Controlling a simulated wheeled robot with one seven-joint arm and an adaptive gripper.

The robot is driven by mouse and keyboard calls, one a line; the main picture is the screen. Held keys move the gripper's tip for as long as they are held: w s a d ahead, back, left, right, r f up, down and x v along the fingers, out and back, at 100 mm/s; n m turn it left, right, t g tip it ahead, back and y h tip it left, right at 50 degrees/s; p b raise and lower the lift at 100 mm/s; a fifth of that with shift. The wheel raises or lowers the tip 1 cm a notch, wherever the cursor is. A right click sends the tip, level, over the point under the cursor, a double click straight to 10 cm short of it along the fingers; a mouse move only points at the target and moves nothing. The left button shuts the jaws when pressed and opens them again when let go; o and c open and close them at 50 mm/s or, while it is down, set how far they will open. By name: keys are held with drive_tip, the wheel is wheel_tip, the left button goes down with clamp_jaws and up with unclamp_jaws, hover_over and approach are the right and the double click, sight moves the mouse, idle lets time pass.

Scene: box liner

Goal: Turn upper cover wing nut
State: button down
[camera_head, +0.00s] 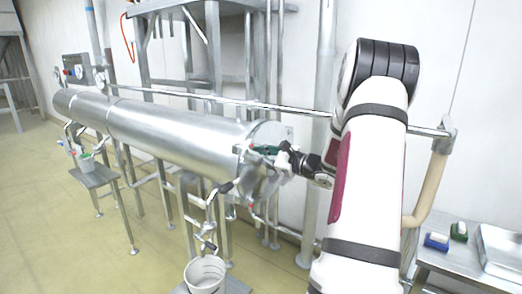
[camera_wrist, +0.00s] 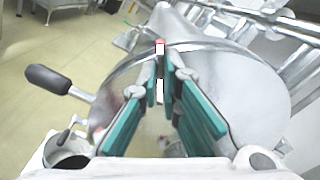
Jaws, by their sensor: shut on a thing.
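The upper cover wing nut is mostly hidden between my fingers. A narrow red-and-white piece (camera_wrist: 160,48) shows at the fingertips in the wrist view, apparently part of it. My gripper (camera_wrist: 164,82) has teal pads and is shut on this piece, in front of the cylinder's round metal end cover (camera_wrist: 245,85). In the head view, my gripper (camera_head: 268,151) is at the upper part of the right end of the long steel cylinder (camera_head: 165,122). Whether the nut has turned cannot be told.
A black-handled lever (camera_wrist: 60,82) sticks out left of the cover in the wrist view. A white bucket (camera_head: 205,274) stands below the cylinder's end. A horizontal metal rail (camera_head: 225,100) runs behind the cylinder.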

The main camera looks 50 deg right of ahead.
drive_tip(key=m+p, duration=0.2)
drive_tip(key=m, duration=0.4)
drive_tip(key=shift+f+p, duration=0.1)
drive_tip(key=shift+p, duration=0.2)
idle(0.4)
drive_tip(key=c, duration=1.8)
unclamp_jaws()
drive_tip(key=s, duration=0.8)
drive_tip(key=s+d, duration=0.1)
drive_tip(key=s, duration=0.3)
